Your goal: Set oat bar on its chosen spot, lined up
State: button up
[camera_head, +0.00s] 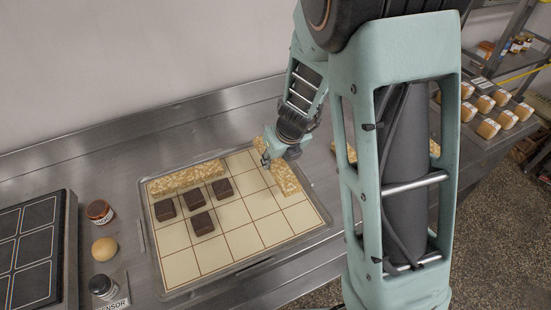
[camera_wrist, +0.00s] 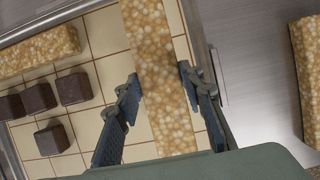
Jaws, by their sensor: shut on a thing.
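An oat bar (camera_head: 285,180), pale golden and grainy, lies along the right side of the gridded cream tray (camera_head: 181,240) in the head view. My gripper (camera_head: 268,161) is at the bar's far part. In the wrist view my gripper (camera_wrist: 158,78) has one finger on each long side of this bar (camera_wrist: 165,112), shut on it. The bar runs roughly along the tray's right edge; I cannot tell whether it touches the tray surface. Another oat bar (camera_head: 186,178) lies along the tray's back edge, also at left in the wrist view (camera_wrist: 38,52).
Several dark brown cubes (camera_head: 202,222) sit in tray cells. Another oat bar (camera_wrist: 308,75) lies on the steel counter right of the tray. The tray's front cells are clear.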

aim_at(276, 166)
jog(key=shift+w+f, duration=0.85)
jog(key=shift+f, duration=0.2)
jog(key=f, duration=0.1)
jog(key=f+b, duration=0.2)
jog(key=shift+w+f, duration=0.25)
jog(key=o, duration=1.3)
